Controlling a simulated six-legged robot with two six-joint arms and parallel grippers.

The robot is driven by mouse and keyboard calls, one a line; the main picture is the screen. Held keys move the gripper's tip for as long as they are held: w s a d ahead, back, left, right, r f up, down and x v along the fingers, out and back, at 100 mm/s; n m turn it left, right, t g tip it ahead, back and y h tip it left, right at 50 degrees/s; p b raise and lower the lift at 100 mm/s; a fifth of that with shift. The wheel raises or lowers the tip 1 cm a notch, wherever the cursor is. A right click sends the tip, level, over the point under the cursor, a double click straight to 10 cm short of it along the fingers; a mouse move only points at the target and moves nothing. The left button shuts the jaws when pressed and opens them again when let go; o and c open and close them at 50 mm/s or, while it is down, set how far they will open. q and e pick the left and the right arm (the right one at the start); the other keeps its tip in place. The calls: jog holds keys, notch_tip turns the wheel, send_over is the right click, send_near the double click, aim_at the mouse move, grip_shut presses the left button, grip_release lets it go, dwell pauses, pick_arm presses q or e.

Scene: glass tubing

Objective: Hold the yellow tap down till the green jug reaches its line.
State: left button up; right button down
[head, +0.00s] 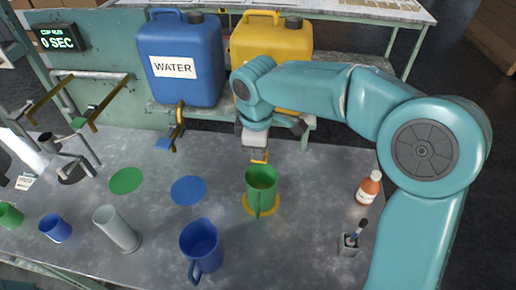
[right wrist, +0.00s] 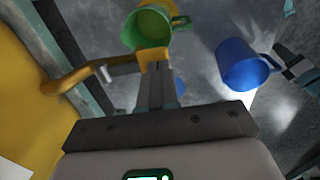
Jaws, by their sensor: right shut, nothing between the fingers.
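The green jug (head: 262,186) stands upright on a yellow disc (head: 247,207) on the bench. Its mouth also shows in the right wrist view (right wrist: 153,28); I cannot make out its line or the liquid level. The yellow tap (head: 259,156) is just behind and above the jug, partly hidden by my right gripper (head: 257,146). That gripper is shut, with nothing between its fingers. In the right wrist view its fingertips (right wrist: 157,72) meet a yellow part in the picture; I cannot tell whether they touch it.
The yellow container (head: 283,38) and the blue WATER container (head: 182,65) stand at the back. A blue jug (head: 199,247) and a clear cylinder (head: 117,229) stand left of the green jug. A bottle (head: 369,188) and brush holder (head: 349,245) stand right. A display (head: 57,38) reads 0 SEC.

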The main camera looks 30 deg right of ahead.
notch_tip(320, 180, up, 8)
jog(key=p, duration=0.6)
jog(key=shift+s+a+p, duration=0.3)
jog(key=shift+s+p, duration=0.1)
jog(key=shift+r, duration=0.1)
